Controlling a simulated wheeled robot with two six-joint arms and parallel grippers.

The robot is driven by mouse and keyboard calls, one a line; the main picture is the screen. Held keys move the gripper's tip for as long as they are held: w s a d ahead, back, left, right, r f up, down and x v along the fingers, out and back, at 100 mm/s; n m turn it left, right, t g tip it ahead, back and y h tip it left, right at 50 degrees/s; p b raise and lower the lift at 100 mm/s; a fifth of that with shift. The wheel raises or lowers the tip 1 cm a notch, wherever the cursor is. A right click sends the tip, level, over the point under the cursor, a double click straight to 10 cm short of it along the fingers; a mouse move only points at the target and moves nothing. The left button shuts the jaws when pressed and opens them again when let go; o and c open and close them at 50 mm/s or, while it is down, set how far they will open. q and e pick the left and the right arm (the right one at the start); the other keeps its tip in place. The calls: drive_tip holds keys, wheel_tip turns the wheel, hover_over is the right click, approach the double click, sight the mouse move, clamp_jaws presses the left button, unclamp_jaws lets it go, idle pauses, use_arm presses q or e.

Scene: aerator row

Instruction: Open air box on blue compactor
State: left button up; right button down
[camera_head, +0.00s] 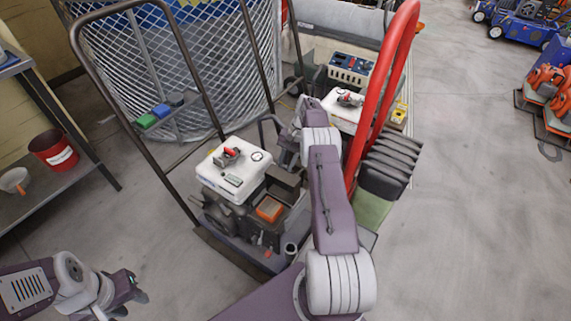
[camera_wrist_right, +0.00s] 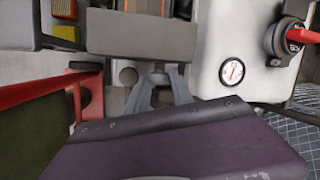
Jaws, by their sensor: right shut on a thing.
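The nearer machine (camera_head: 235,250) has a dark tubular frame and a dark engine; little blue shows on it. Its white tank (camera_head: 234,180) has a red-handled cap and a round gauge, which also shows in the right wrist view (camera_wrist_right: 231,72). Beside the tank is a grey air box lid (camera_head: 284,180), with an orange part (camera_head: 270,208) on its near side. My right gripper (camera_head: 287,157) is shut at the lid's far edge; in the right wrist view its fingertips (camera_wrist_right: 158,76) meet there, and the exact grip is hidden. My left gripper (camera_head: 130,287) is low left, away from the machine.
A second machine with a white tank (camera_head: 343,112) and a red curved handle (camera_head: 397,60) stands close behind my right arm. A shelf with a red bucket (camera_head: 53,149) is at left. Blue machines (camera_head: 525,22) stand far right.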

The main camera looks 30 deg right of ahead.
drive_tip(key=c, duration=1.1)
unclamp_jaws()
drive_tip(key=shift+s+d+f, duration=0.2)
drive_tip(key=shift+s, duration=0.05)
drive_tip(key=shift+w+r, duration=0.1)
drive_tip(key=shift+r, duration=0.05)
drive_tip(key=p+v, duration=0.3)
drive_tip(key=v, duration=0.4)
drive_tip(key=shift+r, duration=0.2)
